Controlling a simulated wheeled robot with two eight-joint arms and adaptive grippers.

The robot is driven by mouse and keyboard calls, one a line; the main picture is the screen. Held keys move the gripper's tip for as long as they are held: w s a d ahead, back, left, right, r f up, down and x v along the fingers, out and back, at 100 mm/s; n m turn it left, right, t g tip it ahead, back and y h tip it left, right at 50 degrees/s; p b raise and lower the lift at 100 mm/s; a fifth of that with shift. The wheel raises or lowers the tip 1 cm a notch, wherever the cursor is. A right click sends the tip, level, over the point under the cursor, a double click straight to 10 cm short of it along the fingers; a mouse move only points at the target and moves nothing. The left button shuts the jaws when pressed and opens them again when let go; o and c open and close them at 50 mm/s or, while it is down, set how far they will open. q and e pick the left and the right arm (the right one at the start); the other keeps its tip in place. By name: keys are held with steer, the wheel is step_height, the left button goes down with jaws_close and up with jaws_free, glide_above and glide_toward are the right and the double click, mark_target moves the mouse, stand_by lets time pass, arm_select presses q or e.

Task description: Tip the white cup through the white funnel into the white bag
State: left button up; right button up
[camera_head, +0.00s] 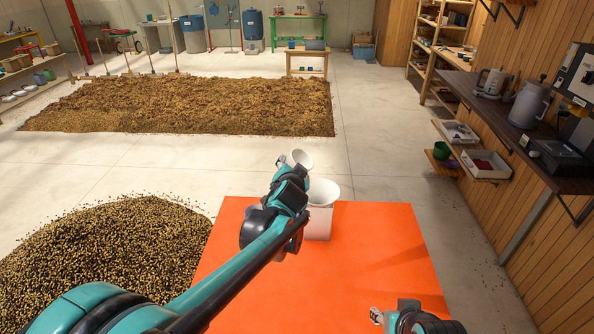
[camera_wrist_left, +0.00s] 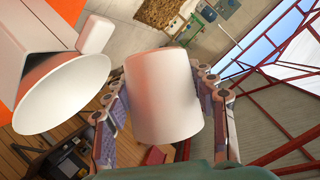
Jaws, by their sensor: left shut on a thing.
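The white cup (camera_head: 301,158) is at the end of my left arm, in the air beside the funnel's far left rim. It fills the middle of the left wrist view (camera_wrist_left: 163,97), where my left gripper (camera_wrist_left: 155,88) is shut on it from both sides. The cup's inside is hidden. The white funnel (camera_head: 324,189) sits wide mouth up on the white bag (camera_head: 319,224), which stands on the orange table. The funnel's mouth also shows at the left of the wrist view (camera_wrist_left: 60,95). My right gripper (camera_head: 392,312) is open and empty at the bottom edge.
The orange table top (camera_head: 370,250) is bare around the bag. A bean heap (camera_head: 110,250) lies on the floor to the left, and a wide bean bed (camera_head: 190,105) beyond. A dark counter (camera_head: 500,105) with kettles runs along the right wall.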

arm_select(q)
steer(key=shift+r+n, duration=0.1)
steer(key=shift+n, duration=0.2)
steer(key=shift+d+n+g+h, duration=0.3)
steer(key=shift+n+h, duration=0.5)
steer(key=shift+n, duration=0.1)
steer(key=shift+s+d+f, duration=0.1)
steer(key=shift+f, duration=0.1)
steer(key=shift+s+d+f+n+g+h, duration=0.1)
steer(key=shift+d+f+n+g+h, duration=0.15)
steer(key=shift+n+h, duration=0.25)
steer(key=shift+d+f+n+g+h, duration=0.15)
steer(key=shift+d+n+h, duration=0.15)
steer(key=shift+n, duration=0.3)
steer(key=shift+r, duration=0.1)
